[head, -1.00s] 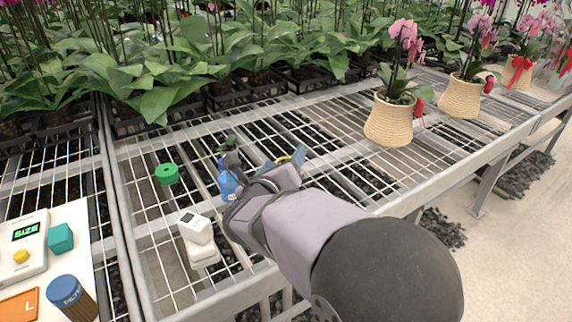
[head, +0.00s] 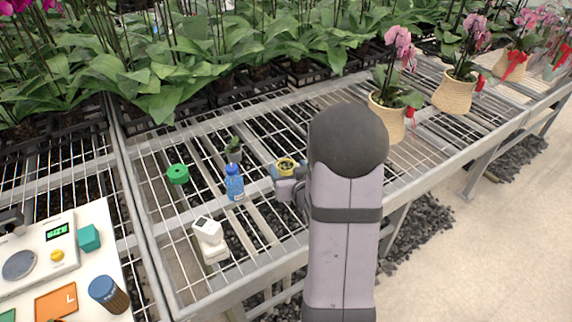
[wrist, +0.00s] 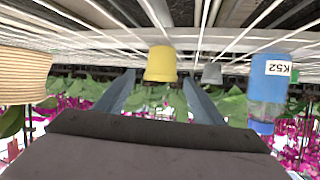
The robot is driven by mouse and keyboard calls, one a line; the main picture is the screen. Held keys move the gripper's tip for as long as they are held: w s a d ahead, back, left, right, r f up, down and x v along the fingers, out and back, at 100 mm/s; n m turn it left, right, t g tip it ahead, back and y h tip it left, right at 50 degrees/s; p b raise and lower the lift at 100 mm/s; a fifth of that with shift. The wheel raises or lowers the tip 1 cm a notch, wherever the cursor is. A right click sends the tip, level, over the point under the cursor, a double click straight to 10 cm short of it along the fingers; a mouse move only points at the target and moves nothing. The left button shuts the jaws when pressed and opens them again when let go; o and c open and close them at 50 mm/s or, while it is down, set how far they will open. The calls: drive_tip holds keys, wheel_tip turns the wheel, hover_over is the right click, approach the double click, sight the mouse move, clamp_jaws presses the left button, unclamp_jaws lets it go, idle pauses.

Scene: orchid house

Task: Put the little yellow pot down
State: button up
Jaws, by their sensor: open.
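The little yellow pot (head: 285,167) stands upright on the wire-mesh bench (head: 190,210), dark inside, right of a blue bottle. My gripper (head: 285,181) is low at the pot's near side, partly hidden by my own arm in the head view. In the wrist view, which is upside down, the open fingers (wrist: 160,84) point toward the yellow pot (wrist: 161,64). The pot shows in the gap between them, around and beyond the tips. I cannot tell whether a finger touches it.
The blue bottle (head: 234,183), labelled K52 in the wrist view (wrist: 268,90), stands close by. A small grey-potted plant (head: 233,150), green roll (head: 178,174) and white device (head: 210,238) are left. Woven-pot orchids (head: 388,117) stand right. Mesh between the pot and orchids is mostly clear.

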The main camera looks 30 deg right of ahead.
sight(285, 165)
drive_tip(key=shift+s+a+f+n, duration=0.1)
drive_tip(key=shift+f+n, duration=0.2)
drive_tip(key=shift+n, duration=0.2)
drive_tip(key=shift+p+x, duration=0.4)
drive_tip(key=shift+x, duration=3.2)
drive_tip(key=c, duration=1.3)
drive_tip(key=shift+o, duration=0.2)
wheel_tip(285, 165, up, 10)
drive_tip(key=p, duration=0.1)
